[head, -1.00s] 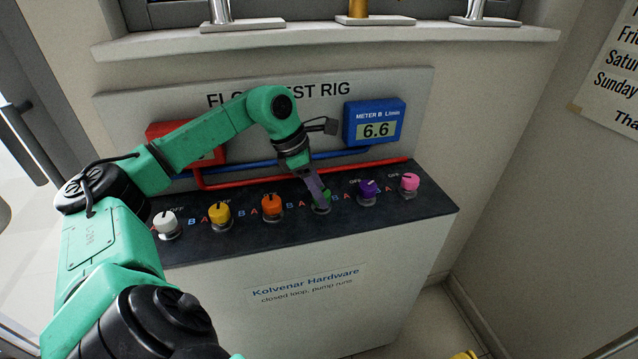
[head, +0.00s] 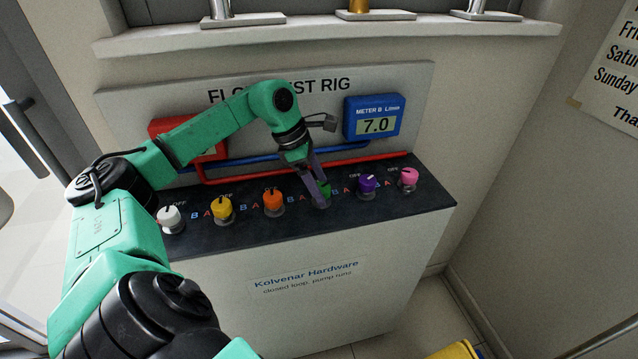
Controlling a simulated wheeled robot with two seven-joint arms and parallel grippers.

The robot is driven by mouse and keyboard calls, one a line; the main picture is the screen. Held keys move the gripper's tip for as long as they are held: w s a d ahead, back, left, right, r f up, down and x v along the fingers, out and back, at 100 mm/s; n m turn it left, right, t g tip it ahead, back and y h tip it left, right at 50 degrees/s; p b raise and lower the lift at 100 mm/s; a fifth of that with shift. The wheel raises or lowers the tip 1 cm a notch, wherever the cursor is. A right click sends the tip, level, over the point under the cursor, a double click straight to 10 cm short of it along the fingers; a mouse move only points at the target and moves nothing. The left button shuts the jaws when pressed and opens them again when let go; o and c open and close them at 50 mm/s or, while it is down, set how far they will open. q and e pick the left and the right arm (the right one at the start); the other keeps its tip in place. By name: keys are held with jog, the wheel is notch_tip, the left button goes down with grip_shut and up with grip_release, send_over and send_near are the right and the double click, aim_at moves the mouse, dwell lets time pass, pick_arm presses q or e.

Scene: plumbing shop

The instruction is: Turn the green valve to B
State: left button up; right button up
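The green valve (head: 326,188) is the fourth knob from the left on the dark top of the test rig. My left gripper (head: 319,192) points down at it, with grey-purple fingers against the knob's left and front side. The fingers hide much of the knob, its pointer and nearby letters, so its setting cannot be read. I cannot tell whether the fingers are closed on it. The blue meter B (head: 374,119) behind reads 7.0. My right gripper is not in view.
White (head: 170,217), yellow (head: 222,208) and orange (head: 273,200) knobs stand left of the green one; purple (head: 367,183) and pink (head: 408,177) stand right. A red meter box (head: 168,127) is partly behind my arm. Red and blue pipes run behind the knobs.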

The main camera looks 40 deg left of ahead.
pick_arm(q)
jog(key=p+v, duration=0.2)
jog(key=v, duration=1.2)
jog(key=shift+r+p, duration=0.35)
